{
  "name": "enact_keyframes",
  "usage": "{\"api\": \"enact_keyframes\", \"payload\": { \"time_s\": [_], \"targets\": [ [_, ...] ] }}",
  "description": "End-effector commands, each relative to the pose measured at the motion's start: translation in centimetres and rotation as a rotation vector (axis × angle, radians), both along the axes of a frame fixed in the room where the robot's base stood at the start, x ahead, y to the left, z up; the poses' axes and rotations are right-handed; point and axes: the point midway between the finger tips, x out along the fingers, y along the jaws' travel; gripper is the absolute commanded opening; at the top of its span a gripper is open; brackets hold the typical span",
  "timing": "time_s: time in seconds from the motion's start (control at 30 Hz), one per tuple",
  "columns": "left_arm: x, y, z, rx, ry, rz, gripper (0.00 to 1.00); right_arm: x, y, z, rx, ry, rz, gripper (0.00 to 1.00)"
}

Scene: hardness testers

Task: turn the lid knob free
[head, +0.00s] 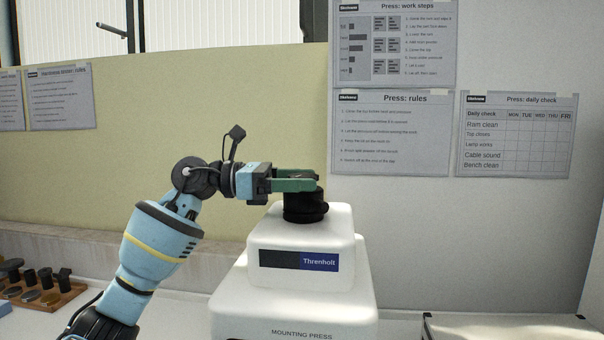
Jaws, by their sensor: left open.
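The black lid knob (305,208) sits on top of the white mounting press (300,233), which has a dark and blue "Threnholt" label. My left gripper (312,180) comes in from the left, level, with its green fingers over the top of the knob. The fingers are open, one on the near side and one on the far side. The near finger hides part of the knob's top, and I cannot tell whether either finger touches it. My right gripper is not in view.
A wooden rack (45,296) with several dark cylinders and discs stands at the lower left. A light, dark-edged box or tray (510,326) is at the lower right. Printed sheets (390,133) hang on the wall behind. Space right of the press top is clear.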

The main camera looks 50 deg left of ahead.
Motion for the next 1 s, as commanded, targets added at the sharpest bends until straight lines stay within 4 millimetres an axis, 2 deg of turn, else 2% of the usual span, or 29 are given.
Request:
{"api": "enact_keyframes", "payload": {
  "time_s": [0.4,0.73,1.0],
  "targets": [
    [0.58,-0.60,-0.05,0.001,0.000,-0.001,0.67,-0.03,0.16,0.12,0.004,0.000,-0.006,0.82],
    [0.56,-0.57,-0.05,0.001,0.000,-0.001,0.24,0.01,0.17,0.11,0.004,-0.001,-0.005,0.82],
    [0.55,-0.60,-0.19,0.005,0.001,0.031,0.24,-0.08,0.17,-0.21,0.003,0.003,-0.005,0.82]
  ]
}}
